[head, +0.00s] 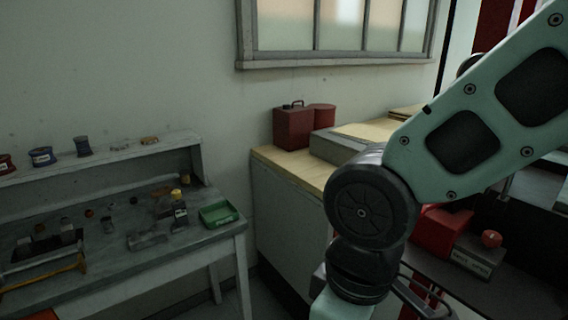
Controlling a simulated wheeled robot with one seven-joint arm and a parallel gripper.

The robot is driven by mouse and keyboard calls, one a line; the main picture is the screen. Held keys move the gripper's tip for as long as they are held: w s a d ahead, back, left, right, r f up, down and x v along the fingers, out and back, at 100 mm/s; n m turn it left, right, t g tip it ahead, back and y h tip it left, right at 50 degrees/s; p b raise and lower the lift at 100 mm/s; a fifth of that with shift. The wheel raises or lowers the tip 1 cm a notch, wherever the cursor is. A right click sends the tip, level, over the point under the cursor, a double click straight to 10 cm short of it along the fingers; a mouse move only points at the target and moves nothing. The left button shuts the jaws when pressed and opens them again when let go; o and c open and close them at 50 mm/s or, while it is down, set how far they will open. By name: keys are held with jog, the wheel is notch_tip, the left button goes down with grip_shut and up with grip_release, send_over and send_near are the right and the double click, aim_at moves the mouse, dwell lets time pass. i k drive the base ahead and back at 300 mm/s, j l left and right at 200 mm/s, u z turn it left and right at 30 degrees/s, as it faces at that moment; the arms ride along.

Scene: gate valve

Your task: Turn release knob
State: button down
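A small round red knob (491,239) shows at the lower right. It is on or just behind a grey box with a pale label (474,262), whose writing is too small to read. I cannot tell for certain that it is the release knob. No gate valve can be made out. My arm comes in from the upper right, bends at a dark round joint and runs down out of the bottom edge. My gripper is outside the view, so its distance from the knob cannot be seen.
A red block (440,229) sits left of the knob, partly behind my arm. A wooden-topped counter (290,168) holds a red can (293,128). A grey workbench (110,268) with small parts and a green tray (218,215) stands left. A narrow floor gap separates them.

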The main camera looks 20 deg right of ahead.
aim_at(490, 238)
jog(key=z, duration=1.25)
